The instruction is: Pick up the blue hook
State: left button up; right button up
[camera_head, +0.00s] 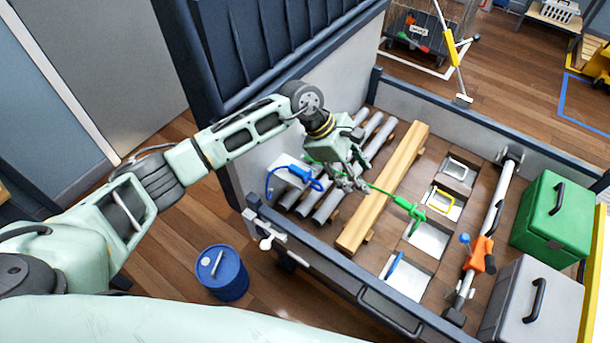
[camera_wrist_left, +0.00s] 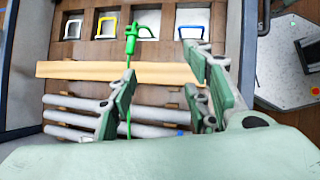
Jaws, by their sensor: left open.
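A blue hook (camera_head: 305,177) with a curved blue strap sits by a white plate at the left end of the grey rollers, beside the inner wall. My left gripper (camera_head: 352,182) hangs over the rollers just right of it, apart from it, open and empty. In the left wrist view the open fingers (camera_wrist_left: 160,105) straddle a thin green strap, and only a small blue spot shows behind the right finger. A green hook (camera_head: 412,210) lies at the strap's end, past the wooden beam; it also shows in the wrist view (camera_wrist_left: 131,38). My right gripper is not in view.
A wooden beam (camera_head: 385,185) runs beside the rollers. White compartments hold a yellow bracket (camera_head: 441,200) and a blue bracket (camera_head: 393,264). An orange clamp (camera_head: 481,254) sits on a rail, near a green box (camera_head: 552,215) and a grey box (camera_head: 533,300). A blue drum (camera_head: 222,275) stands outside.

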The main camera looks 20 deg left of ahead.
aim_at(298, 168)
pick_arm(q)
jog(key=w+a+y, duration=0.1)
jog(key=a+y, duration=0.1)
jog(key=a, duration=0.3)
jog(key=w+a+m+y, duration=0.1)
jog(key=a+y, duration=0.1)
jog(key=a, duration=0.3)
jog(key=w+a+y, duration=0.1)
jog(key=a+y, duration=0.1)
jog(key=a, duration=0.3)
jog(key=shift+w+a+r+m+y, duration=0.2)
jog(key=shift+a+m+y, duration=0.2)
jog(key=shift+a+f, duration=0.1)
jog(key=shift+a, duration=0.15)
jog(key=f, duration=0.2)
jog(key=f+p, duration=0.1)
jog(key=f, duration=0.2)
jog(key=f+p, duration=0.1)
jog(key=f, duration=0.1)
jog(key=shift+w+d+f, duration=0.25)
jog(key=shift+c, duration=0.3)
grip_shut()
